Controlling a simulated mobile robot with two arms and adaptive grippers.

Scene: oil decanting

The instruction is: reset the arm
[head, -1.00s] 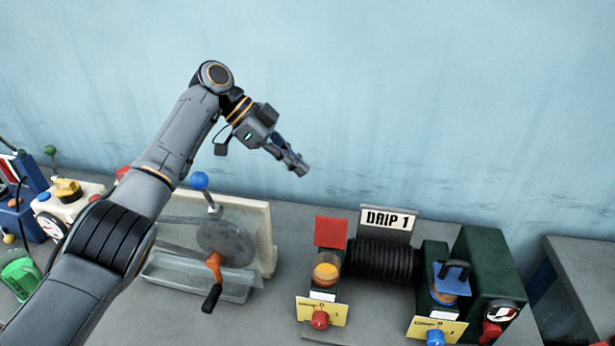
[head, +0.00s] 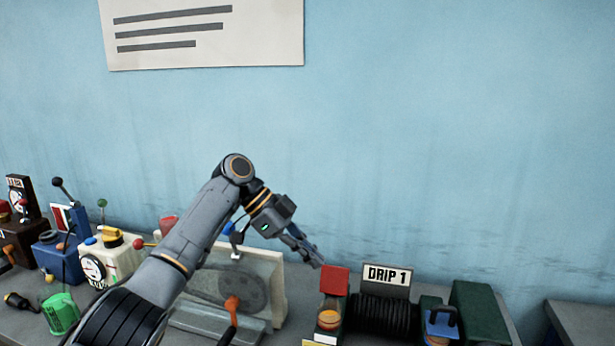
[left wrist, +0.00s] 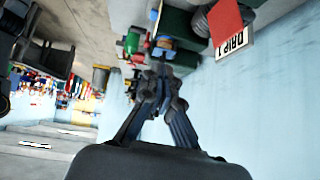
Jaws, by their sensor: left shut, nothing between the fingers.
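My left arm (head: 205,225) reaches in from the lower left of the head view. My left gripper (head: 318,262) is shut and empty, in the air near the wall, just above and left of the red plate on the DRIP 1 unit. In the left wrist view the closed fingers (left wrist: 158,75) meet at the tips with nothing between them. My right gripper is not in view.
The DRIP 1 unit (head: 386,275) has a red plate (head: 335,280) and a dark coil (head: 385,318). A pale panel (head: 262,270) with a crank stands below my arm. Several small machines and a green container (head: 61,313) are at left.

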